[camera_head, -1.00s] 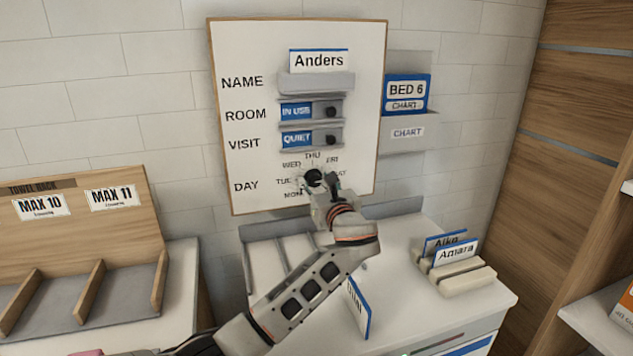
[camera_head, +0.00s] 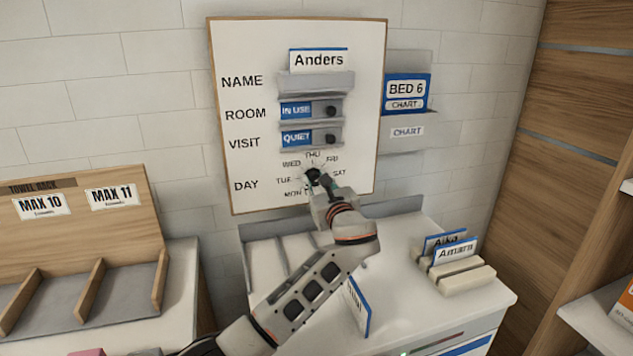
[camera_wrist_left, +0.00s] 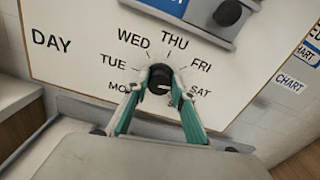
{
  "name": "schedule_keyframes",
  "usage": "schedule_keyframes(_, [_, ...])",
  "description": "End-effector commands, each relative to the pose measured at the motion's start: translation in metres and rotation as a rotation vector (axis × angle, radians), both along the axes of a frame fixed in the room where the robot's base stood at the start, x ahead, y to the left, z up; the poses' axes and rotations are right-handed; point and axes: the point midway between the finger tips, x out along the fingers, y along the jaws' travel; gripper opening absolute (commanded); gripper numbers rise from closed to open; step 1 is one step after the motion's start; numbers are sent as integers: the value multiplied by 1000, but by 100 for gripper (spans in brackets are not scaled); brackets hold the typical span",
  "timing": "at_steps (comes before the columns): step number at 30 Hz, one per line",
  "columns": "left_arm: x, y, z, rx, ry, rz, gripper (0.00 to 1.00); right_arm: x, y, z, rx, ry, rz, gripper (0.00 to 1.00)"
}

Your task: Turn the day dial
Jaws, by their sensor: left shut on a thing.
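The day dial (camera_head: 313,175) is a small black knob at the bottom of the white wall board (camera_head: 235,60), ringed by day names. In the left wrist view the dial (camera_wrist_left: 160,78) sits between the two fingertips, with MON, TUE, WED, THU, FRI and SAT around it; the lowest name is partly hidden. A light pointer mark on the knob faces right and slightly down, near SAT. My left gripper (camera_head: 318,182) is shut on the dial; in the left wrist view its fingers (camera_wrist_left: 158,84) touch both sides. My right gripper is not in view.
Above the dial are the VISIT slider (camera_head: 331,139), ROOM slider (camera_head: 331,111) and Anders name card (camera_head: 319,60). A chart holder (camera_head: 408,130) hangs to the right. Below stands a white cabinet (camera_head: 400,290) with a name-card block (camera_head: 465,277). A towel rack (camera_head: 80,230) is at left.

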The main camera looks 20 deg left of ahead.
Motion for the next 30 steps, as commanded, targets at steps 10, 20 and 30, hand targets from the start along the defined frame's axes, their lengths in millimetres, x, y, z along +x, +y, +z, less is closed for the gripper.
schedule_keyframes(10, [0, 2, 1, -243, -167, 1, 3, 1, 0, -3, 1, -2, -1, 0])
schedule_keyframes(20, [-1, 3, 0, -432, -295, 2, 3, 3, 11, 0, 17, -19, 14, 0])
schedule_keyframes(30, [-1, 3, 1, -519, -355, 1, 3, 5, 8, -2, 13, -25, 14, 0])
